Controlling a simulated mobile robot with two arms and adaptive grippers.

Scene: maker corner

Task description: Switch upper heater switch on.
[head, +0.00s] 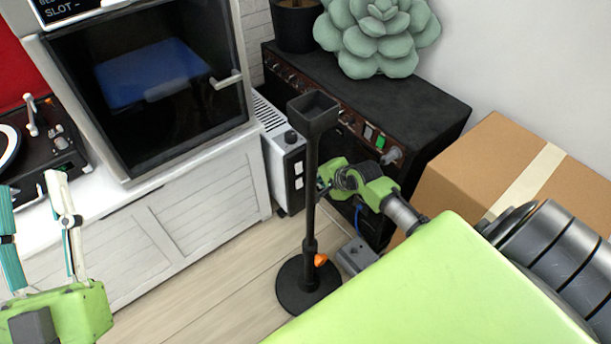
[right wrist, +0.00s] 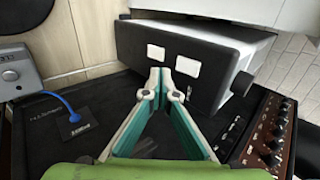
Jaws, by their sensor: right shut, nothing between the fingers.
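The heater (head: 281,150) is a slim white unit with a dark end panel, standing beside the white cabinet. Its panel carries a round knob (head: 291,137), an upper white switch (head: 299,168) and a lower white switch (head: 299,184). In the right wrist view the upper switch (right wrist: 187,66) is nearer the knob (right wrist: 242,83), and the lower switch (right wrist: 156,52) is farther from it. My right gripper (right wrist: 161,74) is shut and empty, its tips before the panel near both switches; contact is unclear. My left gripper (head: 32,185) is open and empty, far left. Switch positions are unclear.
A black stand (head: 310,180) with a round base partly hides my right gripper in the head view. A black amplifier (head: 420,105) bearing a succulent (head: 378,35) is right of the heater. A cardboard box (head: 500,165) stands farther right. Floor at lower left is clear.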

